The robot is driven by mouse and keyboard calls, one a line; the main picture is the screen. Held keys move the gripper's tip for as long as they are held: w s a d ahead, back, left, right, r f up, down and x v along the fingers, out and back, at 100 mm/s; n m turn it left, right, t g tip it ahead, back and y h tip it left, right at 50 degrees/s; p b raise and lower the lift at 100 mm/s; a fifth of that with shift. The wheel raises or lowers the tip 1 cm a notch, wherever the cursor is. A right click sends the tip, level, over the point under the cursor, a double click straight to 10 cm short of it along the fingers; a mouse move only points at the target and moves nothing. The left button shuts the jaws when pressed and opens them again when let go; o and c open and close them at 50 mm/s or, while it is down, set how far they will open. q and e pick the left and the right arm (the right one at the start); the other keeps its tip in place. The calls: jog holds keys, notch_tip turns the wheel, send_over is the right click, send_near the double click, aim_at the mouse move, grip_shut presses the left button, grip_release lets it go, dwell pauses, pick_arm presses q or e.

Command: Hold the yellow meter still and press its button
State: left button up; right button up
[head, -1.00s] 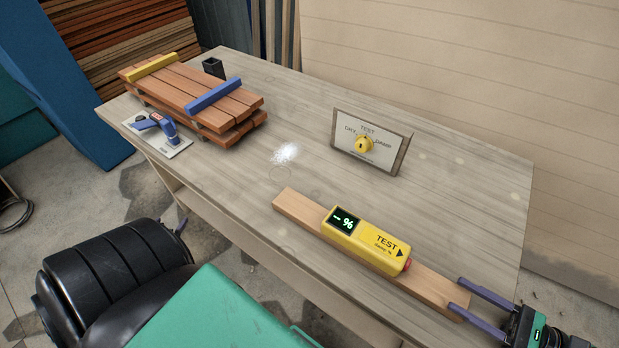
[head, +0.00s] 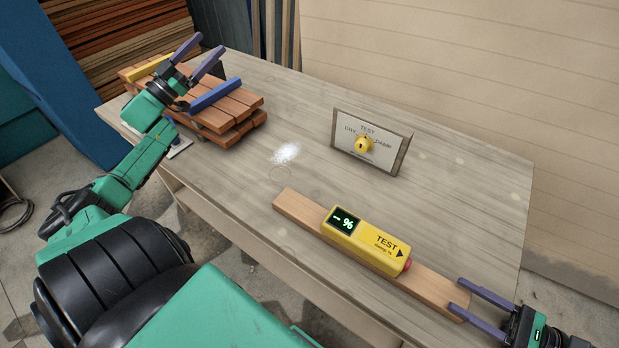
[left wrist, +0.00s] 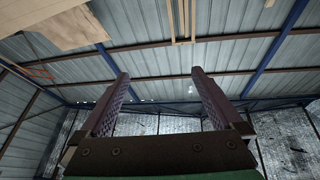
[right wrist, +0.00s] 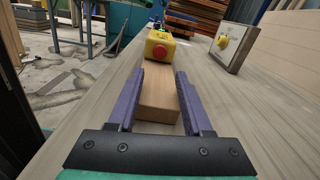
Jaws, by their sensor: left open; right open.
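The yellow meter (head: 368,238) lies on a wooden board (head: 298,208) near the table's front edge, its dark screen showing "– %". Its red button (head: 407,265) is on the right end and faces my right gripper; it also shows in the right wrist view (right wrist: 160,51). My right gripper (head: 455,295) is open, its fingers on either side of the board's near end, apart from the meter. My left gripper (head: 210,50) is open and empty, raised in front of the stacked planks and pointing up and away. The left wrist view shows only roof and walls between its fingers (left wrist: 158,85).
A sign with a yellow knob (head: 364,144) stands behind the meter. A plank stack (head: 235,105) with blue and yellow bars is at the back left. A white card (head: 180,148) is partly hidden by my left arm. White powder (head: 286,153) lies mid-table; the table around it is clear.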

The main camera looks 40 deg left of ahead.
pick_arm(q)
jog(key=w+d+m+g+h, duration=0.45)
jog(key=d+m+h, duration=0.2)
jog(key=d, duration=0.55)
jog(key=m+g+h, duration=0.4)
jog(key=m+g, duration=0.5)
jog(key=g, duration=0.9)
send_near(360, 231)
jog(key=shift+n, duration=0.25)
jog(key=x, duration=1.1)
jog(key=shift+d+f, duration=0.1)
jog(key=shift+d, duration=0.15)
grip_shut()
pick_arm(e)
jog(key=shift+c, duration=0.3)
grip_shut()
jog(key=d+r+h, duration=0.1)
jog(key=d+r+m+h, duration=0.1)
jog(key=d, duration=0.1)
jog(key=d+r+h, duration=0.1)
jog(key=d, duration=0.1)
jog(key=shift+r+h, duration=0.3)
jog(key=shift+r, duration=0.05)
